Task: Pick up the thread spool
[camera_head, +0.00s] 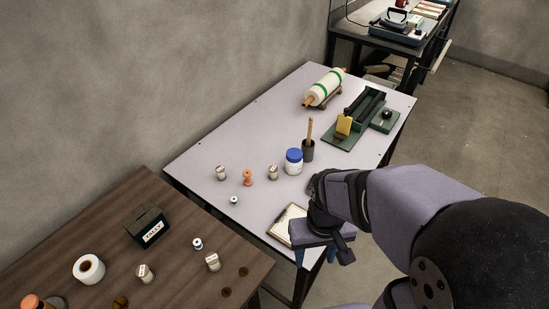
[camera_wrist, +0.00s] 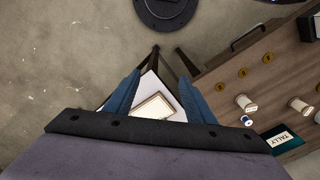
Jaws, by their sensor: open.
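An orange spool-shaped piece (camera_head: 247,178) stands upright on the pale table (camera_head: 205,150), between two small white labelled containers; it looks like the thread spool. A small white-and-blue bobbin (camera_head: 234,201) sits just in front of it. My gripper (camera_head: 318,257) hangs at the table's near corner, by the clipboard (camera_head: 283,227), to the right of and well apart from the orange spool. In the wrist view my gripper (camera_wrist: 158,88) has its blue fingers spread, with nothing held between them. The clipboard (camera_wrist: 154,107) shows below, between the fingers. The orange spool is not visible in the wrist view.
Near the orange spool stand the white containers (camera_head: 221,173), a blue-lidded jar (camera_head: 293,162) and a dark cup (camera_head: 308,151) with a stick. A roll (camera_head: 323,89) and green tool (camera_head: 350,125) are farther back. The brown table (camera_head: 95,225) holds a tally box (camera_head: 147,226) and small items.

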